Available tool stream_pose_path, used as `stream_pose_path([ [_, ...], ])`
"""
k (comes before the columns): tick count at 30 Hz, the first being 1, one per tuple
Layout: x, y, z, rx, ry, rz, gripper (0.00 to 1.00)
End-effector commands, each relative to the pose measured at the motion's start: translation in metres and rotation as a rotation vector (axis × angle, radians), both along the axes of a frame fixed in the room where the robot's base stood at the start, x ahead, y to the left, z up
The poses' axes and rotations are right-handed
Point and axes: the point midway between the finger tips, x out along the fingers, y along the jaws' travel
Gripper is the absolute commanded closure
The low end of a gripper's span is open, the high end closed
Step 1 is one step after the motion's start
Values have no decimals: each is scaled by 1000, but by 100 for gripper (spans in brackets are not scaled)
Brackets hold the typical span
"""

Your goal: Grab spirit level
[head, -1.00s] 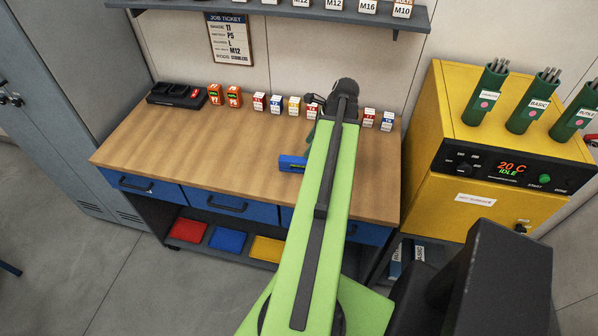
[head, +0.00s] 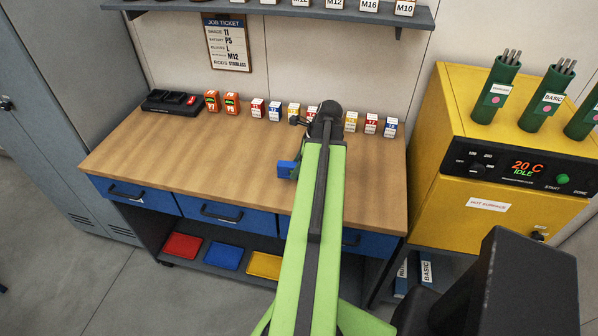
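A blue object, likely the spirit level (head: 286,169), lies on the wooden bench top near its middle. Only its left end shows; my green arm hides the rest. My arm reaches out over the bench, and its dark wrist joint is above and to the right of the blue piece.
Small labelled boxes (head: 274,110) stand in a row along the bench's back, with orange batteries (head: 231,103) and a black charger (head: 172,102) at left. The bench top (head: 180,145) is clear at left. A yellow oven (head: 430,200) stands right.

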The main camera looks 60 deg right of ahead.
Motion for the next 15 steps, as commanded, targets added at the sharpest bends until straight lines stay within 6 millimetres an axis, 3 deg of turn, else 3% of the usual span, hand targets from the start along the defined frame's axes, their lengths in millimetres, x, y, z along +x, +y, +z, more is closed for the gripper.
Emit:
stream_pose_path([
  [2,0,0,0,0,0,0,60],
  [11,0,0,0,0,0,1,99],
  [15,0,0,0,0,0,1,100],
])
